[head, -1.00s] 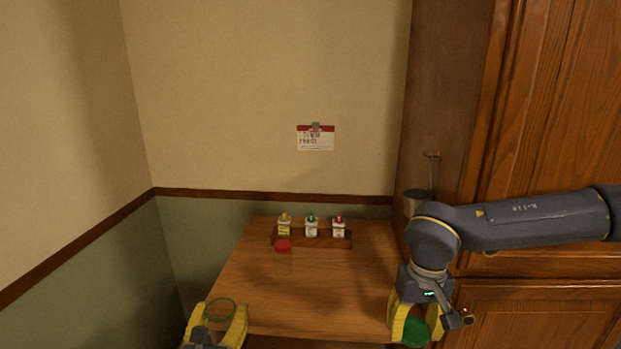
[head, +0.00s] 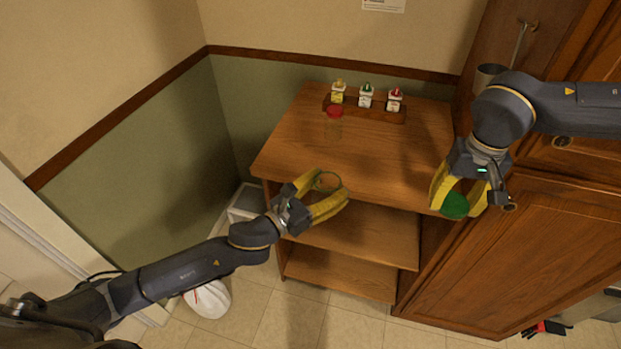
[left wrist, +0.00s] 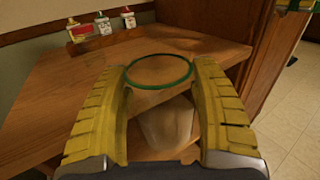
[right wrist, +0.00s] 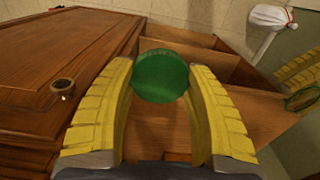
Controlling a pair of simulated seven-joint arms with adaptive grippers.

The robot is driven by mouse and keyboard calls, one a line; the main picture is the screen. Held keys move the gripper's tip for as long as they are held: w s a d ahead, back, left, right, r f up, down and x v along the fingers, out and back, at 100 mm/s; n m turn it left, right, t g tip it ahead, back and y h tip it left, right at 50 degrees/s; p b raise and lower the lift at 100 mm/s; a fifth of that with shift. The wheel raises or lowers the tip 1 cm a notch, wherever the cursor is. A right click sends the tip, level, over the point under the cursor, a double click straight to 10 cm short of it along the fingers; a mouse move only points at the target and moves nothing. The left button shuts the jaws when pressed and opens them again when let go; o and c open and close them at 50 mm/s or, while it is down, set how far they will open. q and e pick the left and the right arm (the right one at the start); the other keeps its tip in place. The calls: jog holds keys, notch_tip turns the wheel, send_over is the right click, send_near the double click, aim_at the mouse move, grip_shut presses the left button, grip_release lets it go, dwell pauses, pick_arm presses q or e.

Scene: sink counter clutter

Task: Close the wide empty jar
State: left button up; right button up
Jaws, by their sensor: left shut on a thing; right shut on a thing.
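The wide jar (head: 327,181) is clear, looks empty, and has a green ring at its open mouth. My left gripper (head: 329,185) is shut on it, holding it upright near the front edge of the wooden counter. The ring shows between the yellow fingers in the left wrist view (left wrist: 160,85), and the see-through body is hard to make out. My right gripper (head: 456,209) is shut on a round green lid (head: 455,205), which also shows in the right wrist view (right wrist: 160,76). The lid is well to the right of the jar and apart from it.
A narrower clear jar with a red lid (head: 335,111) stands on the wooden counter (head: 390,160). Behind it, a wooden rack (head: 365,112) holds several small bottles. A tall cabinet (head: 520,260) stands at the right. The counter's middle is clear.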

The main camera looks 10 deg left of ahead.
pick_arm(q)
jog(key=shift+s+d+f+m+g+h, duration=0.1)
jog(key=shift+d+f+m+g+h, duration=0.15)
jog(key=shift+d+m+g+h, duration=0.4)
jog(key=shift+d+t, duration=0.15)
jog(key=shift+t, duration=0.1)
pick_arm(e)
jog(key=shift+a, duration=0.2)
jog(key=w+a+r+n, duration=0.2)
jog(key=a, duration=1)
jog(key=w+a+r+n, duration=0.1)
jog(key=a+r+n, duration=0.1)
jog(key=a, duration=1.1)
jog(key=shift+w+a+r, duration=0.2)
jog(key=shift+w+r, duration=0.15)
jog(key=shift+r, duration=0.1)
